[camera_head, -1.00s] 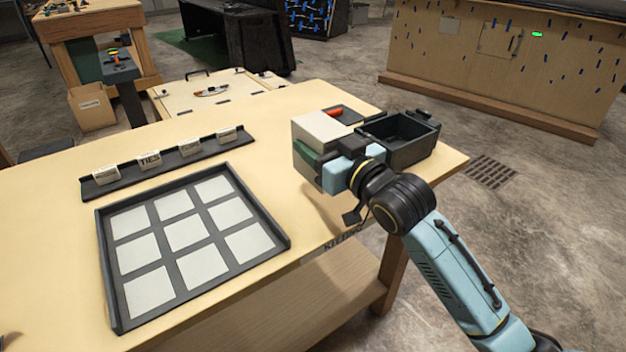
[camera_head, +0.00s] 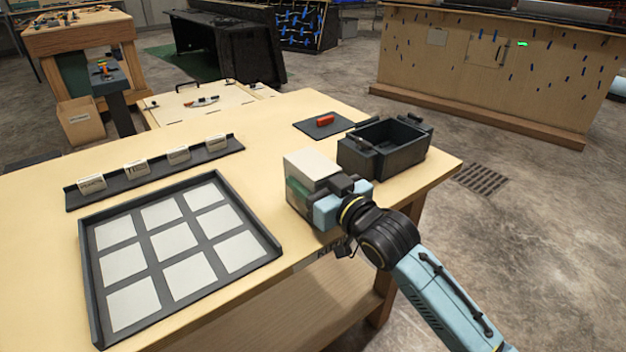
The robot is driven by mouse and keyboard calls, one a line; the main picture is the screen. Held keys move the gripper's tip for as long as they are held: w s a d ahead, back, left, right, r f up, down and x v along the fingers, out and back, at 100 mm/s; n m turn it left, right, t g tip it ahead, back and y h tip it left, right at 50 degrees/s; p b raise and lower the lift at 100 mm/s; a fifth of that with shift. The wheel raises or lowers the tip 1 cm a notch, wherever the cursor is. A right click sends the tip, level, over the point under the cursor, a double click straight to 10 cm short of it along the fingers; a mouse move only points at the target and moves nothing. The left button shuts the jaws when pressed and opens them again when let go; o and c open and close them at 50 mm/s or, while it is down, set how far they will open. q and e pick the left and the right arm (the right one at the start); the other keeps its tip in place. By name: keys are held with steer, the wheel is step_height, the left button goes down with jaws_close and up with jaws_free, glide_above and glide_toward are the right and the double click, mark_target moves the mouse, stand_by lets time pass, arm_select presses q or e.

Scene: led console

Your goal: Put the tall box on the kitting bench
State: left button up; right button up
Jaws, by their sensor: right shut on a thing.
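The tall box (camera_head: 312,165), with a pale top and a partly dark green side, is held by my right gripper (camera_head: 328,196). The gripper is shut on it from the right, and its black and light-blue parts hide much of the box's right side. The box appears upright at the front right part of the kitting bench (camera_head: 271,127), in front of the black bin. I cannot tell whether its base touches the bench top. My left gripper is not in view.
A black open bin (camera_head: 384,158) stands just behind the gripper. A red item (camera_head: 325,120) lies on a dark mat behind. A black tray with several pale squares (camera_head: 273,247) fills the left front. A rack of labelled cards (camera_head: 116,182) stands behind it. Bare bench lies between tray and box.

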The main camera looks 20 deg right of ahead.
steer(key=o, duration=1.2)
steer(key=shift+f, duration=0.15)
steer(key=shift+c, duration=0.2)
steer(key=shift+s+r, duration=0.1)
steer(key=shift+r, duration=0.1)
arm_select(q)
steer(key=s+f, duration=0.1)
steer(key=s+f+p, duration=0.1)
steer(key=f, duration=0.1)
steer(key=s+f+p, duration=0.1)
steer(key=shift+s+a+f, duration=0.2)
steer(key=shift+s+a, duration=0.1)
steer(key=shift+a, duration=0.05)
arm_select(e)
steer(key=v, duration=1.2)
